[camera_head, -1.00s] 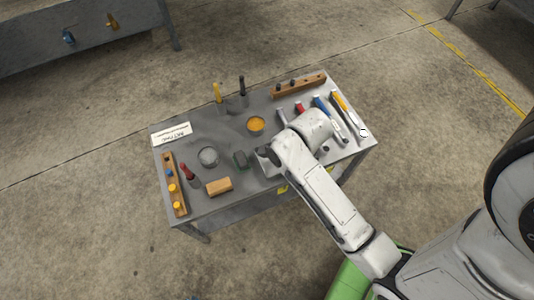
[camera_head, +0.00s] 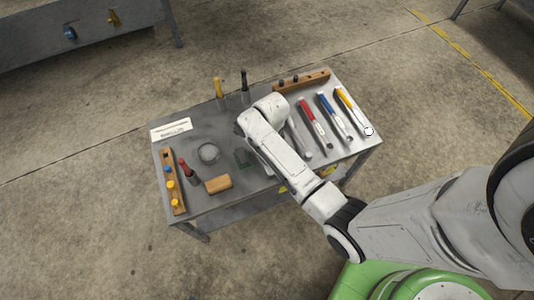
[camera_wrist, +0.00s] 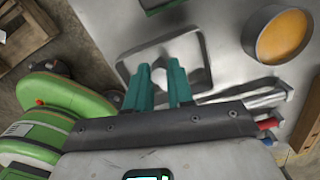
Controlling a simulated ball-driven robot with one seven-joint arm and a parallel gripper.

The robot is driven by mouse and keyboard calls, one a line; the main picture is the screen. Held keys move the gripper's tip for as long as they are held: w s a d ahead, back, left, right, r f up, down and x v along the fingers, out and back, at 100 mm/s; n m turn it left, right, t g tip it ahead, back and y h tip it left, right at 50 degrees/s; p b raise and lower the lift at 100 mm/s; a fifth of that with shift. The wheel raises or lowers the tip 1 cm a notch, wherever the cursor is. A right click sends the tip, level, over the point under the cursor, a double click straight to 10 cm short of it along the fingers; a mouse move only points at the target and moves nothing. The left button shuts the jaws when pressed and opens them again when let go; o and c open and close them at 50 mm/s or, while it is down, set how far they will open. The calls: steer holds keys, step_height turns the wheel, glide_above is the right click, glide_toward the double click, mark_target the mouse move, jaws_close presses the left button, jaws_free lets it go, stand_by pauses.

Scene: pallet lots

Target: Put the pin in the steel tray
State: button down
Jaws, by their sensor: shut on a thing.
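My gripper (camera_wrist: 160,78) shows in the wrist view with two teal fingers. It is shut on the pin (camera_wrist: 173,70), a pale, rounded piece at the fingertips, mostly hidden by them. The steel tray (camera_wrist: 204,62), a shallow grey rectangle with a raised rim, lies on the table beyond the fingers. The fingertips and pin overlap the tray in this view; I cannot tell their height above it. In the head view my arm hides the gripper, the pin and most or all of the tray.
The grey table (camera_head: 222,125) holds a tan block (camera_head: 218,184), a round grey dish (camera_head: 209,152), a dark green piece (camera_head: 242,158), wooden racks (camera_head: 301,81) and several coloured-handled tools (camera_head: 316,122) at right. A bowl with orange contents (camera_wrist: 281,36) stands near the tray.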

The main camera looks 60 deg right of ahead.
steer(key=shift+s+f, duration=0.1)
steer(key=shift+f, duration=1.1)
steer(key=c, duration=1)
jaws_free()
step_height(320, 180, up, 11)
steer(key=p, duration=0.2)
steer(key=shift+s+a+r+n+h, duration=0.15)
steer(key=shift+s+a+r+n, duration=0.55)
steer(key=shift+s+a+n, duration=2.6)
steer(key=shift+s+d+r+n+h, duration=0.15)
steer(key=shift+s+r+n, duration=1.15)
steer(key=shift+n, duration=4.25)
steer(key=shift+s+a+r+n+h, duration=0.1)
steer(key=shift+s+a+n, duration=1.4)
steer(key=shift+s+n, duration=2.35)
